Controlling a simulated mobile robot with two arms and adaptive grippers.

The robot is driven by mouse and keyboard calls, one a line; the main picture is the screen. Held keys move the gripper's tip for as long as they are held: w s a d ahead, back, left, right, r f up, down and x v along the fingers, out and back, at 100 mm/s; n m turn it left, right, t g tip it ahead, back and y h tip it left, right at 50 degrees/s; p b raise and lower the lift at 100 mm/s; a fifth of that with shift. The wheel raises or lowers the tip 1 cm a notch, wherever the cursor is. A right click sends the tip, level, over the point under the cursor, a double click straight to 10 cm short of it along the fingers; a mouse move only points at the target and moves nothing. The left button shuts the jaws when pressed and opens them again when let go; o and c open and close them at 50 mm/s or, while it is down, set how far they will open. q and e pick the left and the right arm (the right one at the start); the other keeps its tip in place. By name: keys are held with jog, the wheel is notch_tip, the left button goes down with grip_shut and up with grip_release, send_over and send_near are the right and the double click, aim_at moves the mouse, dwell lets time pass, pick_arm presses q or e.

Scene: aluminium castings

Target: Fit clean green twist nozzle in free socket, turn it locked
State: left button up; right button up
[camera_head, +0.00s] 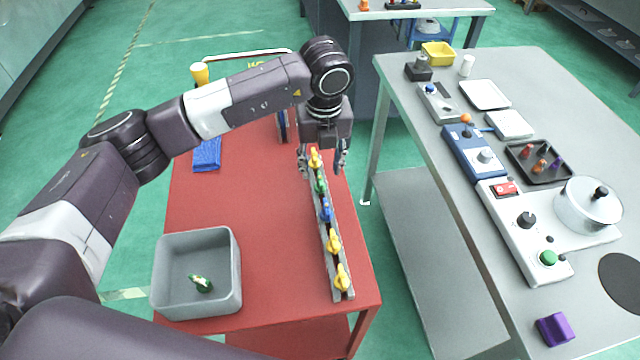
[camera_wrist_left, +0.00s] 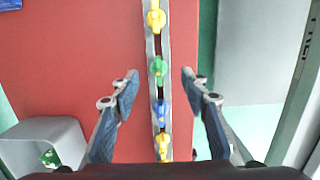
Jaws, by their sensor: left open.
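A metal rail (camera_head: 325,226) lies along the right side of the red table. It carries several twist nozzles: a far yellow one (camera_head: 315,158), a green one (camera_head: 321,186), a blue one (camera_head: 326,210), and two nearer yellow ones (camera_head: 333,243). A loose green nozzle (camera_head: 201,284) lies in the grey bin (camera_head: 237,262); whether it is clean I cannot tell. My left gripper (camera_head: 322,166) is open and empty above the far part of the rail. In the left wrist view its fingers (camera_wrist_left: 160,76) straddle the rail around the green nozzle (camera_wrist_left: 157,66), apart from it. I cannot make out a free socket.
The middle of the red table is clear. A grey bench (camera_head: 420,150) with devices, trays and a pot (camera_head: 588,207) stands to the right, across a gap.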

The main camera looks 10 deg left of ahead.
aim_at(320, 178)
pick_arm(q)
jog(key=f+p, duration=0.1)
jog(key=f, duration=0.3)
jog(key=shift+w+a+f+p, duration=0.1)
jog(key=shift+a+f+p, duration=0.1)
jog(key=shift+f+p, duration=0.15)
jog(key=shift+f, duration=0.4)
pick_arm(e)
jog(key=shift+w+a+r, duration=0.1)
jog(key=shift+a+r, duration=0.1)
jog(key=shift+r, duration=0.3)
jog(key=shift+w+a+r, duration=0.1)
jog(key=shift+a+r, duration=0.1)
jog(key=shift+r, duration=0.25)
pick_arm(q)
jog(key=shift+c, duration=1.3)
grip_shut()
pick_arm(e)
jog(key=shift+d, duration=0.3)
pick_arm(q)
jog(key=shift+r, duration=0.1)
